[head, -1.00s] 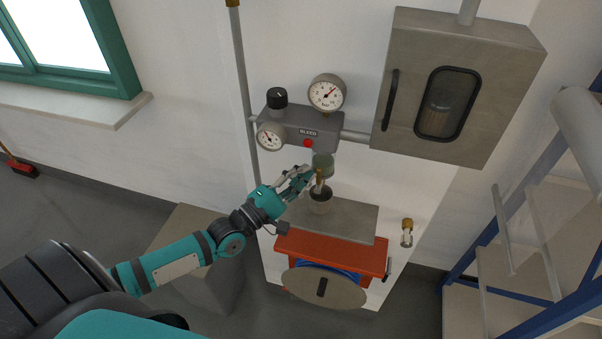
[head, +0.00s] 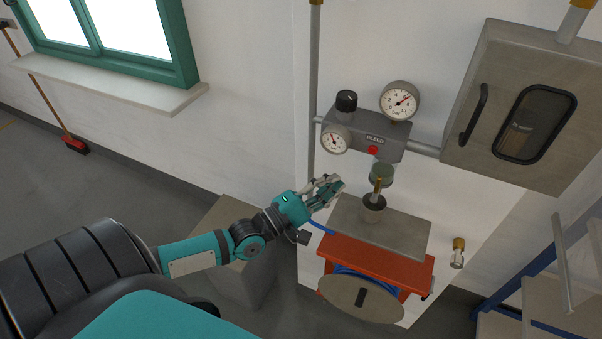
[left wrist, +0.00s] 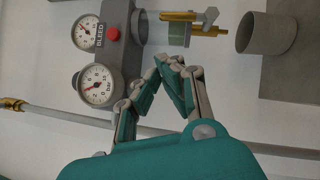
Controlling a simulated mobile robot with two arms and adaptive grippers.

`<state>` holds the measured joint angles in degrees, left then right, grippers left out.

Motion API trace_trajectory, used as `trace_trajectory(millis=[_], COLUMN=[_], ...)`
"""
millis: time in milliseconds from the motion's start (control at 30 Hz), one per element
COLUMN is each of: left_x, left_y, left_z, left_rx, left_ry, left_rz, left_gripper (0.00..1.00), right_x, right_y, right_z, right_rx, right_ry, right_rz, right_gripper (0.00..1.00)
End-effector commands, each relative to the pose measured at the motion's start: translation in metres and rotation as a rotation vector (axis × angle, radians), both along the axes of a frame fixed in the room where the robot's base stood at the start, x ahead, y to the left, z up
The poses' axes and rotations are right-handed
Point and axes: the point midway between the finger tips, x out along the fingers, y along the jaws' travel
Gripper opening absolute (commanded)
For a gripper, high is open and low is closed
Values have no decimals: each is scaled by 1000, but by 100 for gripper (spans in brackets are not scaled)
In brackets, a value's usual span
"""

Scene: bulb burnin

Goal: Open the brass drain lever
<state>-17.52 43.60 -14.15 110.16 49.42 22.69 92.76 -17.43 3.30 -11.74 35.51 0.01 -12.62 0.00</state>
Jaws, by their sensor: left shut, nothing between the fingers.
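The brass drain lever (head: 377,186) is at the bottom of the green filter bowl (head: 381,174), under the grey bleed unit (head: 365,137). A dark cup (head: 373,212) stands below it on a grey shelf (head: 410,238). In the left wrist view, brass parts (left wrist: 208,31) show beside the bowl (left wrist: 179,32), above and right of my fingertips; I cannot tell the lever's position for sure. My left gripper (head: 334,187) is shut and empty, left of the lever and apart from it. The tips also show in the left wrist view (left wrist: 171,63). My right gripper is out of view.
Two gauges (head: 400,101) (head: 334,140), a black knob (head: 346,101) and a red button (head: 372,150) are on the unit. A grey cabinet (head: 480,150) hangs at the right. A red hose reel (head: 395,284) sits below the shelf.

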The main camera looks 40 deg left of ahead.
Motion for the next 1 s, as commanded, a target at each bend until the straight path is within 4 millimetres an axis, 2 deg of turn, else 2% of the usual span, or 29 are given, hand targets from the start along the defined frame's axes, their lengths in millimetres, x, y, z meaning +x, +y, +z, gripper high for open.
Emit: trace_trajectory(millis=[200, 300, 500, 667, 1000], left_x=[-32, -45, -60, -63, -62], left_y=[11, 16, 22, 23, 23], left_z=[-4, -3, -2, 0, 0], left_rx=[3, 2, 1, 0, 0], left_ry=[5, 5, 4, 0, 1], left_rz=[-1, -2, 0, 0, 0], left_gripper=[0, 0, 0, 0, 0], right_x=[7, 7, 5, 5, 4], right_y=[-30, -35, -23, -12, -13], right_z=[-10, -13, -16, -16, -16], right_rx=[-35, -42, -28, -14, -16], right_ry=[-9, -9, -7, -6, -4], right_rz=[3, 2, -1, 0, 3], right_gripper=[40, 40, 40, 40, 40])
